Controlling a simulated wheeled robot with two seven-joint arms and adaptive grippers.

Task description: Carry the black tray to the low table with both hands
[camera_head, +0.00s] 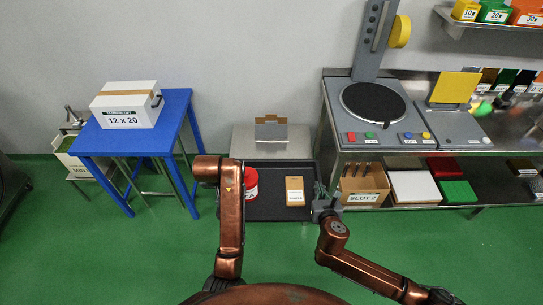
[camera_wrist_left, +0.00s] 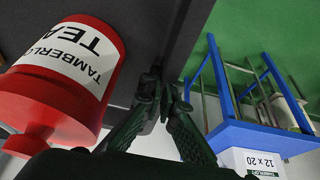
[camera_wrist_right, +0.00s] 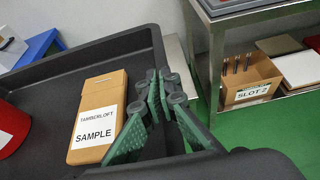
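The black tray (camera_head: 275,213) is level in front of the low table (camera_head: 243,143), a pale grey stand against the wall. In the tray are a red tea canister (camera_head: 251,184) and a brown sample box (camera_head: 295,191), both upright or lying as set; the box also shows in the right wrist view (camera_wrist_right: 98,115). My right gripper (camera_wrist_right: 161,82) is closed around the tray's right wall. My left gripper (camera_wrist_left: 160,85) is closed on the tray's left wall, beside the canister. In the head view my left arm hides the left gripper and part of the tray.
A blue table (camera_head: 170,140) with a white 12 x 20 box (camera_head: 127,104) stands at left. A steel workbench (camera_head: 420,140) stands close at right, with a SLOT 2 carton (camera_head: 363,186) on its lower shelf. A cardboard piece (camera_head: 271,130) stands on the low table. Green floor is free in front.

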